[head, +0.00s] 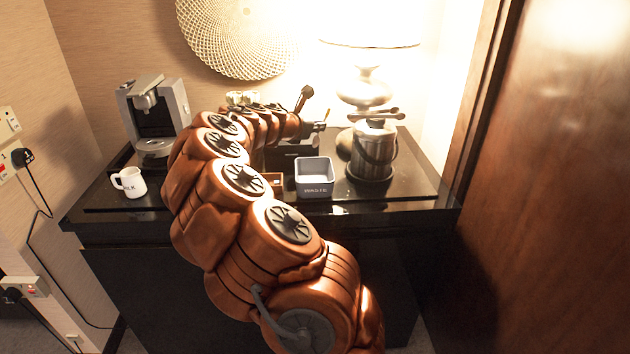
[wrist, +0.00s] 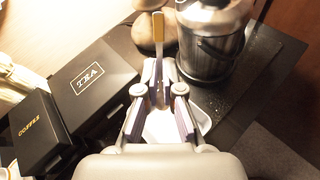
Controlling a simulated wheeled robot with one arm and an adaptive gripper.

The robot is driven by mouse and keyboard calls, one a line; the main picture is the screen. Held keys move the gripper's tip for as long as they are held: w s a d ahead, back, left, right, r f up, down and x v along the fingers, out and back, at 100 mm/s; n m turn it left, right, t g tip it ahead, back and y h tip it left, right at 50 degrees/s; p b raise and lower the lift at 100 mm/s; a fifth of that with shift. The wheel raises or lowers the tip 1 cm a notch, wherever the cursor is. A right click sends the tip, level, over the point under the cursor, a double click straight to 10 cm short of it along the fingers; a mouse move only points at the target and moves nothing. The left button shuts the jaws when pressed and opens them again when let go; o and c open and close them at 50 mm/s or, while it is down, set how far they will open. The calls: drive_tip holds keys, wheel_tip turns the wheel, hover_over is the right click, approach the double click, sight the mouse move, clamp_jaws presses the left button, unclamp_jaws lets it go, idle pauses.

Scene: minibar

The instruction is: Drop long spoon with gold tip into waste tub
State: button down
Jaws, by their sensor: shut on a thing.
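The long spoon with the gold tip (wrist: 157,40) is between the fingers of my gripper (wrist: 160,92) in the wrist view. Its gold end points up the picture, past the fingertips; its lower part is hidden between the fingers. The waste tub (head: 315,188) is a small grey square tub with a white inside and a label, on the counter just below and in front of my gripper. In the wrist view the tub (wrist: 204,120) shows partly behind the fingers.
A metal ice bucket (head: 372,158) stands right of the tub, close to it, beside a lit lamp (head: 366,90). Dark TEA (wrist: 92,78) and COFFEE (wrist: 32,128) boxes lie left of the gripper. A white milk jug (head: 131,183) and a coffee machine (head: 155,112) stand at left.

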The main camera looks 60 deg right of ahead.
drive_tip(key=shift+s+d+f, duration=0.15)
drive_tip(key=shift+s+f, duration=0.05)
drive_tip(key=shift+f, duration=0.05)
wheel_tip(320, 180, down, 6)
drive_tip(key=b, duration=0.5)
drive_tip(key=shift+r+b, duration=0.2)
drive_tip(key=shift+b, duration=0.1)
drive_tip(key=c, duration=1.2)
unclamp_jaws()
drive_tip(key=shift+c, duration=0.2)
